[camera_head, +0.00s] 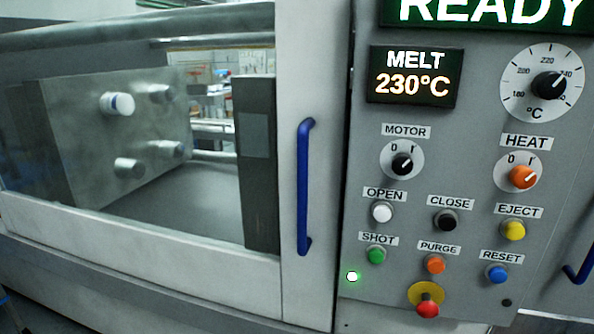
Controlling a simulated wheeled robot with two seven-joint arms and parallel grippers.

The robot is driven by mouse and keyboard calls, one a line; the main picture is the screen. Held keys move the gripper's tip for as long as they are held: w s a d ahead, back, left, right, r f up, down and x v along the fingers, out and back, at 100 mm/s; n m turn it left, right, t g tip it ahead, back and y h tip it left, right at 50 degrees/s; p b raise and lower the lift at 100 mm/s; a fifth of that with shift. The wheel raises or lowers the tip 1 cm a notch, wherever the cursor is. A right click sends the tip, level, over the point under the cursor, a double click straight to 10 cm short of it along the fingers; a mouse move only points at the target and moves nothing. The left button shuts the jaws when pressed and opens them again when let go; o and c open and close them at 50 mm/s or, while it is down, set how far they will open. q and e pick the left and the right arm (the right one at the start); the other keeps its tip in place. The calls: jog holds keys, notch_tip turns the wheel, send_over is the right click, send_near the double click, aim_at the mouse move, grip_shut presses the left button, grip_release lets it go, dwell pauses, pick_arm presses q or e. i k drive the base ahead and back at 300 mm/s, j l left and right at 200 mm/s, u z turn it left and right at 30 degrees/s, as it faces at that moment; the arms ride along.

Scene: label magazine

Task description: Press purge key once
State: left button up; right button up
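The purge key is an orange round button (435,264) under the PURGE label (439,248), low on the grey control panel (470,170). It sits between the green SHOT button (376,255) and the blue RESET button (497,274). The red emergency-type knob (427,308) on a yellow disc is just below it. Nothing covers the purge key. Neither of my grippers shows in the head view.
A blue door handle (304,187) stands out left of the panel on the windowed machine door. The display reads READY, and the melt display (412,84) reads 230°C. A small lamp (352,276) glows under SHOT. Another blue handle (580,268) is at the right edge.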

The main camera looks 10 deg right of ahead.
aim_at(436, 265)
jog(key=z, duration=1.25)
